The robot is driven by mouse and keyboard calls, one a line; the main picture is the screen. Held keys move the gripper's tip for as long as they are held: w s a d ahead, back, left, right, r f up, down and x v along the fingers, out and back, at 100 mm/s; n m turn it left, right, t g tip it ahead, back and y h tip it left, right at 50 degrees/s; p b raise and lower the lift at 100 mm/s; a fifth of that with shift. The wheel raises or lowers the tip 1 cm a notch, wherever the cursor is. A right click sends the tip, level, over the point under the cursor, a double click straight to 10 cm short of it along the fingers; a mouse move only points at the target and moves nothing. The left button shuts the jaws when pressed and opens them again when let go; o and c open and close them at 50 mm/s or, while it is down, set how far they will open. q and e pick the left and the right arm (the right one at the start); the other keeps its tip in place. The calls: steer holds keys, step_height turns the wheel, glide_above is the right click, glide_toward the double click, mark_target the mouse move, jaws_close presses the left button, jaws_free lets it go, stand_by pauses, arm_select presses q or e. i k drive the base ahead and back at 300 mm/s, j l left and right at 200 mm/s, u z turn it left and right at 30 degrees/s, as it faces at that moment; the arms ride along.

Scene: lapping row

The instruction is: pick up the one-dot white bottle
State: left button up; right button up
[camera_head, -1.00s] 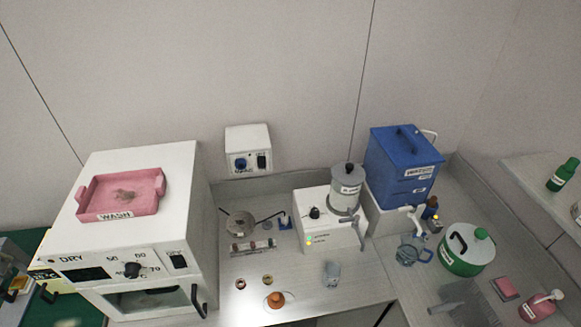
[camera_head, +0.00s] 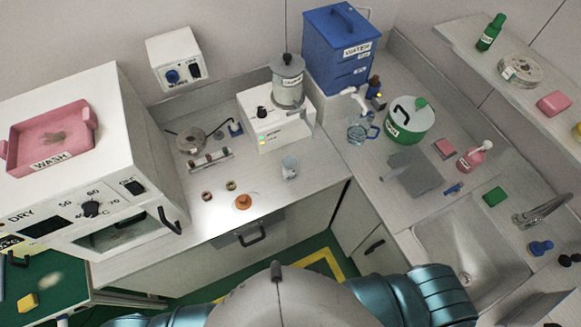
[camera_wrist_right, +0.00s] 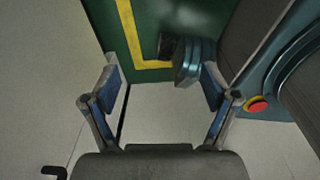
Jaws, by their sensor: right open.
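I cannot make out a white bottle with one dot in either view. My right gripper (camera_wrist_right: 160,98) shows in the right wrist view, its two fingers wide apart with nothing between them. It points toward the green floor with a yellow line and pale cabinet fronts. In the head view only parts of my arms show at the bottom edge; neither gripper is seen there.
A white oven (camera_head: 130,130) stands left. A shelf (camera_head: 470,45) at right holds a green bottle (camera_head: 490,33).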

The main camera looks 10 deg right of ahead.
mark_target(289, 162)
steer(key=k+j+z, duration=0.1)
steer(key=z, duration=0.35)
steer(key=k+z, duration=0.15)
steer(key=z, duration=0.25)
steer(key=k+z, duration=0.1)
steer(key=z, duration=0.35)
steer(key=k+z, duration=0.15)
steer(key=z, duration=0.25)
